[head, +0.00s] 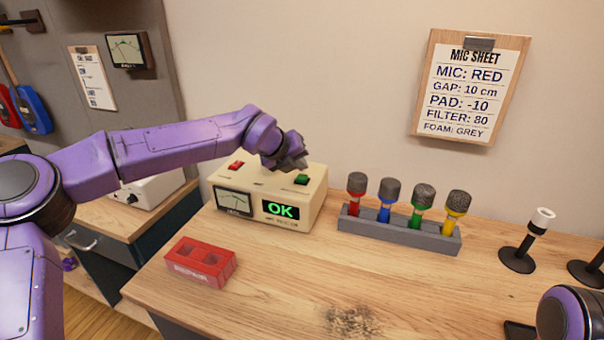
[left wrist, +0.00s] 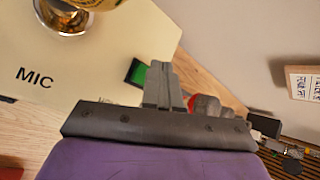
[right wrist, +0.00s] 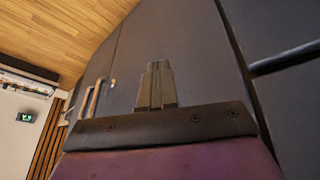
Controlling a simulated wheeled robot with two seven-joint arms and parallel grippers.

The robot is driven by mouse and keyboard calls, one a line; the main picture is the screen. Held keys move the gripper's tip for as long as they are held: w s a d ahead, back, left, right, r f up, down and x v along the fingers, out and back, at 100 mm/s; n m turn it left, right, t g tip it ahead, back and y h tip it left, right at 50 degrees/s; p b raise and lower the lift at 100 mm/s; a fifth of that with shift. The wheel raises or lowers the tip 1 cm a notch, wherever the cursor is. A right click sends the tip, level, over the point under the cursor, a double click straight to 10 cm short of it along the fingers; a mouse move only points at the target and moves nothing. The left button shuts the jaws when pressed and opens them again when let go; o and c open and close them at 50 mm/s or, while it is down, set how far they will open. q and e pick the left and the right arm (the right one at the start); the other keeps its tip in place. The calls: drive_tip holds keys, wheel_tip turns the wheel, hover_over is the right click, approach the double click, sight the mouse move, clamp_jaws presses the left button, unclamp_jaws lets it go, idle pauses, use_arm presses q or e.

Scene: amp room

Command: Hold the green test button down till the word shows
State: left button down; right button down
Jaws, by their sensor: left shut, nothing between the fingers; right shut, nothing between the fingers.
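The cream tester box (head: 240,190) stands on the wooden bench. Its small display (head: 281,210) shows "OK" in lit green letters. The green button (head: 302,180) is on the box's top, at the right; it also shows in the left wrist view (left wrist: 138,73), partly hidden by my fingers. My left gripper (head: 298,163) is shut and empty, its tips just above or beside the green button; I cannot tell whether they touch it. My right gripper (right wrist: 156,70) is shut and empty, away from the box, with dark panels beyond it.
A grey rack (head: 400,228) of several coloured microphones stands to the right, before a black stand (head: 517,258). The front middle bench is mostly clear.

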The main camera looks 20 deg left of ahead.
sight(299, 178)
use_arm(q)
wheel_tip(299, 178, up, 5)
drive_tip(key=p, duration=0.3)
drive_tip(key=shift+p, duration=0.4)
